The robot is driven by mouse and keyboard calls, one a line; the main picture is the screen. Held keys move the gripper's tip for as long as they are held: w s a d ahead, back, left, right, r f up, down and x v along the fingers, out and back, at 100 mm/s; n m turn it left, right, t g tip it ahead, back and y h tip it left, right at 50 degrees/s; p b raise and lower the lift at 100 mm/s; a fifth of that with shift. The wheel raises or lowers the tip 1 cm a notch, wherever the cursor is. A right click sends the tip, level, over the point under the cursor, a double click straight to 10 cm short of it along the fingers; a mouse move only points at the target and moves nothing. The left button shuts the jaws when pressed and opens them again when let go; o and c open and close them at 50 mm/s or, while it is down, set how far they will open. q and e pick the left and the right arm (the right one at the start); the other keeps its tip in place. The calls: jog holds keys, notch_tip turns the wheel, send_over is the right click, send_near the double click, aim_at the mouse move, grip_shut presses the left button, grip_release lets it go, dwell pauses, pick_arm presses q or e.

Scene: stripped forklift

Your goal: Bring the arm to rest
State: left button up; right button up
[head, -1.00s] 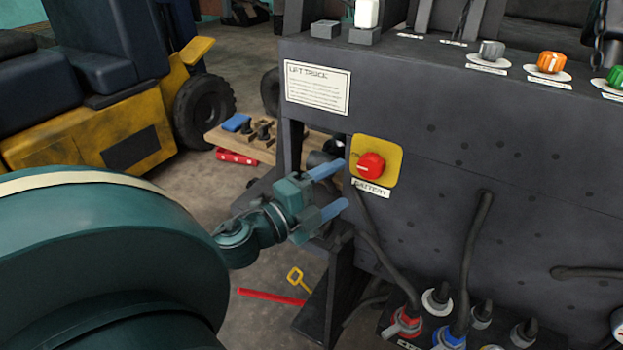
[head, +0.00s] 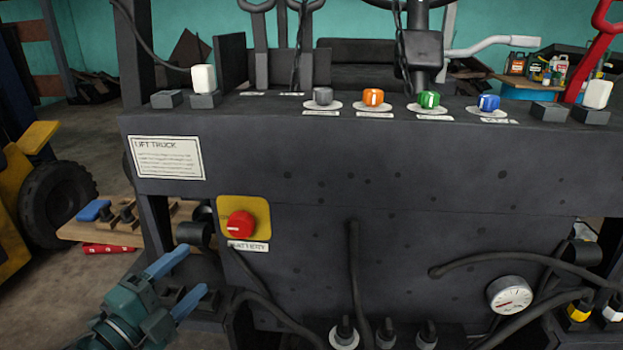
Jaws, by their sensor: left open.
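My left gripper (head: 178,282) shows at the lower left of the head view. Its two blue fingers are apart with nothing between them. It is in front of the dark forklift panel (head: 400,235), below and to the left of the red battery knob (head: 239,224) on its yellow plate (head: 256,207). A gap shows in the picture between the fingers and the knob. Most of my left arm is out of the picture. My right gripper does not show.
The panel top carries grey, orange (head: 373,97), green (head: 429,99) and blue (head: 489,102) knobs. Black cables and a round gauge (head: 510,294) are at the lower right. A wooden board with tools (head: 125,222) lies behind my gripper. Floor is open at the left.

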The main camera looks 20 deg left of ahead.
pick_arm(q)
jog(key=s+d+f+n+g+y, duration=0.1)
jog(key=d+f+n+g, duration=0.1)
jog(key=f+n, duration=0.45)
jog(key=s+d+f+n+g+y, duration=0.15)
jog(key=f+n, duration=0.25)
jog(key=f, duration=0.6)
jog(key=s+d+f+n+g+h, duration=0.1)
jog(key=s+d+f+n+g, duration=0.1)
jog(key=d+f, duration=0.3)
jog(key=s+d+f+n+g+h, duration=0.1)
jog(key=s+d+f+n+g, duration=0.1)
jog(key=d+f, duration=0.3)
jog(key=d+n, duration=0.1)
jog(key=d, duration=0.3)
jog(key=shift+d+f+h, duration=0.25)
jog(key=shift+f+h, duration=0.1)
jog(key=shift+f, duration=0.05)
jog(key=shift+g, duration=0.25)
